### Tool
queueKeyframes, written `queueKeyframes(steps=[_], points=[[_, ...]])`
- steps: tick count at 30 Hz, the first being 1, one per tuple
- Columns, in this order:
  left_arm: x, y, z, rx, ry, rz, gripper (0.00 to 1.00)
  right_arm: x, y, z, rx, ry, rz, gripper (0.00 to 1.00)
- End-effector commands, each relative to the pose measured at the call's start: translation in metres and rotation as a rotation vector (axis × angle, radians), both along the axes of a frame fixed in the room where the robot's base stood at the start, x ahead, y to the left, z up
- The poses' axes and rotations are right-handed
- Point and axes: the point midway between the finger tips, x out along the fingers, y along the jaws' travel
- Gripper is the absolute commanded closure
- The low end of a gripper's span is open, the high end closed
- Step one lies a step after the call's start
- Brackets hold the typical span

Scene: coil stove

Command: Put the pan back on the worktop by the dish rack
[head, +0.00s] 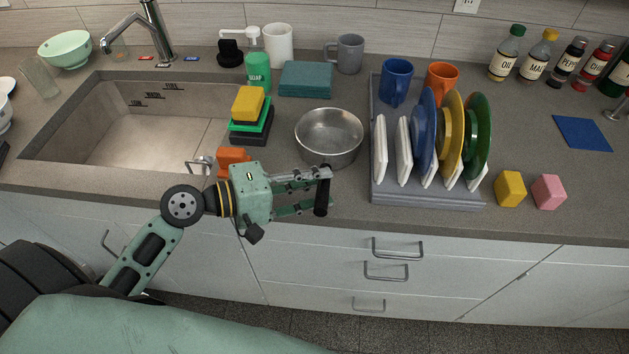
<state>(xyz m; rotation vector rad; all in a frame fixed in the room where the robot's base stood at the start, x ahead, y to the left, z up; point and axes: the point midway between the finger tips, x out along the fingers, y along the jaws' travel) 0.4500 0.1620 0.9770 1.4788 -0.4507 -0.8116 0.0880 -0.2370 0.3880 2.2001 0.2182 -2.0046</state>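The pan (329,141) is a round silver metal pan, empty. It appears to stand upright on the grey worktop (290,111), just left of the grey dish rack (375,109), with a narrow gap between them. Its dark handle (322,192) points toward the worktop's front edge. My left gripper (323,190) comes in from the left at the handle. Its two fingers are visibly apart, one above and one below in the picture, with the handle crossing at their tips. Contact with the handle is unclear. My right gripper is out of view.
A sponge stack (247,117) and an orange block (233,158) lie left of the pan. A teal folded cloth (306,79) and a grey mug (349,54) stand behind it. The rack holds several plates. Yellow (511,189) and pink (548,192) blocks lie right of it.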

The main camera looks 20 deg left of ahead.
Motion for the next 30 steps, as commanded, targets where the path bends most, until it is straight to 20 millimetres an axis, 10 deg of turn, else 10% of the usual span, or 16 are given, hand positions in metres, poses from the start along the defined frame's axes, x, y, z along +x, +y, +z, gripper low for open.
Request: queueKeyframes(steps=[14, 30], points=[[-0.004, 0.004, 0.001, 0.002, 0.001, 0.001, 0.62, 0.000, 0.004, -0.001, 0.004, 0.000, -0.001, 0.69], [-0.067, 0.072, 0.021, 0.000, 0.001, 0.001, 0.62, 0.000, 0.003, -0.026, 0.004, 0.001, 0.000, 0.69]])
